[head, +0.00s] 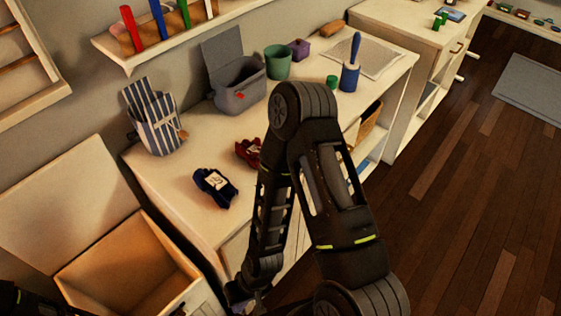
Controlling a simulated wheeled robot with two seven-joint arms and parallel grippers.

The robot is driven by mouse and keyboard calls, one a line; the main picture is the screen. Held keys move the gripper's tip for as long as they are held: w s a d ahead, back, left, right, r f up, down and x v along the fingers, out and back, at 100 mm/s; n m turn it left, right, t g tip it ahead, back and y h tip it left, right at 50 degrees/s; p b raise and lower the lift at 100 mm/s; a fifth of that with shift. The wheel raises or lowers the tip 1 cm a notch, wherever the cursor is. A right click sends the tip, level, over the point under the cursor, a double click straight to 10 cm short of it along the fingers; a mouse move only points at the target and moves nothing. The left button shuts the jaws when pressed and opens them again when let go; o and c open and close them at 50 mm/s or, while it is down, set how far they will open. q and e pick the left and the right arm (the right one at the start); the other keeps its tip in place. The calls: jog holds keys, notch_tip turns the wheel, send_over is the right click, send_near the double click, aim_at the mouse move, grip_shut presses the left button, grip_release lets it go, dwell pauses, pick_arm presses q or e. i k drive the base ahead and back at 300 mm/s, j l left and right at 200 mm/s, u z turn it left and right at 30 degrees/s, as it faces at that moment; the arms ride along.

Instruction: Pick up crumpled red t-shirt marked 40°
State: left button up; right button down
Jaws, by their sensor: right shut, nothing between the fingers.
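A crumpled red cloth (247,152), which looks like the red t-shirt, lies on the pale countertop, its right side close to my right arm's outline. Any mark on it is too small to read. A crumpled dark blue cloth (207,192) with a white label lies nearer and to its left. My right arm rises in front of the counter and bends down again. My right gripper (241,295) is low at the bottom of the view, shut and empty, below and well apart from the red cloth. My left gripper is not in view.
An open wooden chest (125,262) is at lower left.

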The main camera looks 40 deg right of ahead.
aim_at(249, 150)
jog(key=z, duration=1)
jog(key=i+l+u, duration=0.15)
jog(key=l+u, duration=0.25)
jog(key=l, duration=1.15)
jog(key=l+u, duration=0.4)
jog(key=l, duration=1.15)
